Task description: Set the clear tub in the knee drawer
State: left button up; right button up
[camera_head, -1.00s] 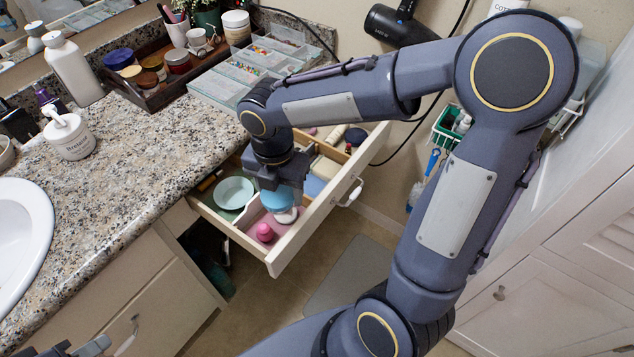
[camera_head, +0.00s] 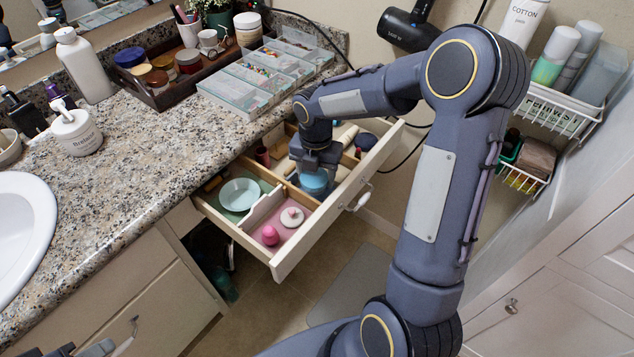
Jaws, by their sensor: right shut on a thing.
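The knee drawer (camera_head: 328,225) is pulled out under the counter, with dividers making several compartments. My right gripper (camera_head: 315,166) points down over the drawer and is shut on a small round tub with a light blue top (camera_head: 314,183), which I take for the clear tub. The tub is over or in the area right of the middle divider; whether it touches the drawer floor I cannot tell. The gripper hides part of the compartments behind. Only a bit of my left gripper (camera_head: 82,350) shows at the bottom left edge; its jaws are unclear.
In the drawer are a pale green dish (camera_head: 239,194), a pink bottle (camera_head: 270,235) and a white round item (camera_head: 292,217). Clear organiser boxes (camera_head: 235,92) sit on the counter above. A wall rack (camera_head: 556,112) is at the right. A cabinet door (camera_head: 560,300) stands at lower right.

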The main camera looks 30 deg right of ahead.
aim_at(317, 183)
jog(key=shift+w+d+f+b, duration=0.1)
jog(key=shift+d+f+b, duration=0.1)
jog(key=shift+f, duration=0.75)
jog(key=shift+w+d+f+b, duration=0.1)
jog(key=shift+f+b, duration=0.1)
jog(key=shift+f, duration=0.7)
jog(key=shift+f, duration=0.1)
jog(key=o, duration=0.8)
